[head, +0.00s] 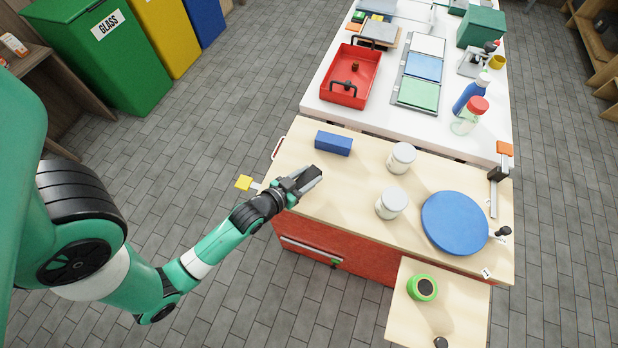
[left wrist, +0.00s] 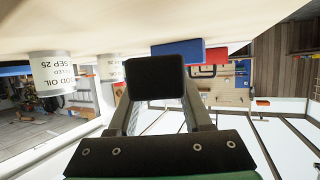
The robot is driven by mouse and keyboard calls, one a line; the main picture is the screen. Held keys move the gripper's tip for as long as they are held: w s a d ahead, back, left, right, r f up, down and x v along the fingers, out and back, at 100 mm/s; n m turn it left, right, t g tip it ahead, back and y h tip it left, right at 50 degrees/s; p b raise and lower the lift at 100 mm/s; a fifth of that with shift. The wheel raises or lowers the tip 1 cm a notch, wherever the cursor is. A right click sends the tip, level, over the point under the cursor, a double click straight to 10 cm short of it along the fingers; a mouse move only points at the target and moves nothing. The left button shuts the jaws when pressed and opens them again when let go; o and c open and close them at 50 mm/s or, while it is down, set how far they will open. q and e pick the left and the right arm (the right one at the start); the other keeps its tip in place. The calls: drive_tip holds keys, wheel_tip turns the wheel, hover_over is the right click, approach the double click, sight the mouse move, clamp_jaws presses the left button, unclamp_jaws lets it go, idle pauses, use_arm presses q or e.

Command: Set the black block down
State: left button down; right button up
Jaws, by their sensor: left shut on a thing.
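The black block (left wrist: 156,76) is between the fingers of my left gripper (left wrist: 160,100), which is shut on it. In the head view my left gripper (head: 305,182) is over the left front part of the wooden workbench top (head: 340,196), with the dark block (head: 311,175) at its tip. I cannot tell whether the block touches the bench. My right gripper is not in view.
A blue block (head: 333,143) lies just behind my left gripper. Two white jars (head: 402,158) (head: 391,203) and a blue disc (head: 454,223) stand to the right. A red tray (head: 350,76) is on the white table behind. Bare wood lies between gripper and jars.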

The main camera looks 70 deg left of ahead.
sight(309, 181)
use_arm(q)
drive_tip(key=shift+f, duration=0.1)
drive_tip(key=f+b, duration=0.2)
drive_tip(key=b, duration=0.1)
drive_tip(key=f+b, duration=0.1)
drive_tip(key=f, duration=0.1)
drive_tip(key=shift+w+a, duration=0.25)
drive_tip(key=shift+a, duration=0.05)
drive_tip(key=shift+s+d, duration=0.15)
drive_tip(key=shift+r, duration=0.2)
drive_tip(key=shift+f, duration=0.1)
drive_tip(key=shift+c, duration=1.7)
unclamp_jaws()
drive_tip(key=shift+f, duration=0.1)
